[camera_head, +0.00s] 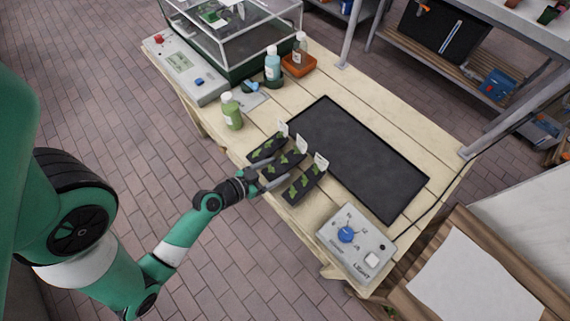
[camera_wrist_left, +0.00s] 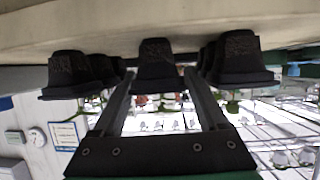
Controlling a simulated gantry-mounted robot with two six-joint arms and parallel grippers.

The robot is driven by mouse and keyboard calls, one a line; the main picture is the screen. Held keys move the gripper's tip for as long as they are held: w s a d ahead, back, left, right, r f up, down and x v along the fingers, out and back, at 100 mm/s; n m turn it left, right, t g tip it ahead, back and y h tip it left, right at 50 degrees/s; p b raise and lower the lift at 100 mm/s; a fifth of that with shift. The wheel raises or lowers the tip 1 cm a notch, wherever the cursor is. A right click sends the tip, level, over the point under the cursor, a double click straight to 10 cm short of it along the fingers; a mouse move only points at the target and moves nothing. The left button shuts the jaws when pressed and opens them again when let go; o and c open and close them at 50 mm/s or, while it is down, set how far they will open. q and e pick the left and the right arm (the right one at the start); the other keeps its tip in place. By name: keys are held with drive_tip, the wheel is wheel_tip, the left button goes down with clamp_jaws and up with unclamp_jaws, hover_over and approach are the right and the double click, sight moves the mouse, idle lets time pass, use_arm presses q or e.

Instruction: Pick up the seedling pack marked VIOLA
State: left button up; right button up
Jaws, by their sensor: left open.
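Three black seedling packs stand in a row near the table's front edge: a left one (camera_head: 262,152), a middle one (camera_head: 279,168) and a right one (camera_head: 298,190). Each holds small green seedlings and has a white tag at its far end. The tag lettering is too small to read, so I cannot tell which is VIOLA. My left gripper (camera_head: 271,177) is open at the near end of the middle pack. The left wrist view is upside down; there the middle pack (camera_wrist_left: 156,62) appears between the two fingers, with a pack on either side.
A dark mat (camera_head: 358,155) lies behind the packs. A control box with a blue knob (camera_head: 346,234) stands at the right. A green-labelled bottle (camera_head: 231,112), other bottles and a glass case (camera_head: 235,40) stand at the left.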

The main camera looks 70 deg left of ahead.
sight(285, 165)
use_arm(q)
drive_tip(key=x, duration=0.4)
drive_tip(key=shift+w, duration=0.2)
drive_tip(key=shift+c, duration=0.3)
drive_tip(key=shift+r, duration=0.1)
clamp_jaws()
